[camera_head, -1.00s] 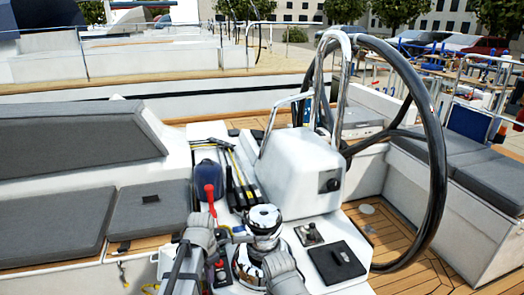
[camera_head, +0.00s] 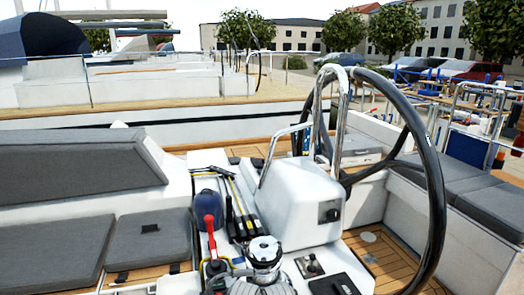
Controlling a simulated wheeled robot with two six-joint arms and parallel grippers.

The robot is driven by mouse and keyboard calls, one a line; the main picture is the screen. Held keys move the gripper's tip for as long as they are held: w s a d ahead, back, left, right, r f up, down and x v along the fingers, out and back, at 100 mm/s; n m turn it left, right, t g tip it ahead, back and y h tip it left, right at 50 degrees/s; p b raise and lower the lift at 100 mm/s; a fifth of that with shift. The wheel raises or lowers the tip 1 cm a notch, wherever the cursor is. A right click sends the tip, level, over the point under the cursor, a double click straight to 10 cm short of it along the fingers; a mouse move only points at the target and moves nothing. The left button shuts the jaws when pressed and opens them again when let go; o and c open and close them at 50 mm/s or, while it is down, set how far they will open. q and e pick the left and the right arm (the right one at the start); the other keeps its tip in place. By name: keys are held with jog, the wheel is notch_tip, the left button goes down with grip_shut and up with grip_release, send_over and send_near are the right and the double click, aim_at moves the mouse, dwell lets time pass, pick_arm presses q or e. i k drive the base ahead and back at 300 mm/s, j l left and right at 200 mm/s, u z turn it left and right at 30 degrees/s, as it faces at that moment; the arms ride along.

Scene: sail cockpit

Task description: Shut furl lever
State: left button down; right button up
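A bank of slim black and yellow levers (camera_head: 238,207) lies on the white cockpit console, left of the steering pedestal. One black lever (camera_head: 229,212) stands up from the bank. No label is readable, so I cannot tell which one is the furl lever. A lever with a red handle (camera_head: 209,228) stands upright just left of the bank, in front of a dark blue rounded object (camera_head: 205,201). A silver winch (camera_head: 265,252) stands in front of the bank, its lower part near the bottom edge. Neither of my grippers can be made out now.
The white pedestal (camera_head: 300,205) and the large black steering wheel (camera_head: 437,190) stand right of the levers, with a steel rail (camera_head: 342,125) between them. Grey cushioned seats (camera_head: 150,245) lie left. Teak floor (camera_head: 375,250) is clear at right.

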aim_at(228, 198)
jog(key=i+j+z, duration=0.1)
jog(key=j, duration=0.35)
jog(key=j+z, duration=0.1)
jog(key=j, duration=0.3)
jog(key=i+j+z, duration=0.1)
jog(key=j, duration=0.25)
jog(key=i+j+z, duration=0.15)
jog(key=j, duration=0.25)
jog(key=i+j+z, duration=0.1)
jog(key=i+j, duration=0.15)
jog(key=j, duration=0.15)
jog(key=i+j+z, duration=0.1)
jog(key=j, duration=0.35)
jog(key=i+j+z, duration=0.1)
jog(key=j, duration=0.3)
jog(key=k+z, duration=0.1)
jog(key=z, duration=0.35)
jog(key=k+z, duration=0.1)
jog(key=z, duration=0.3)
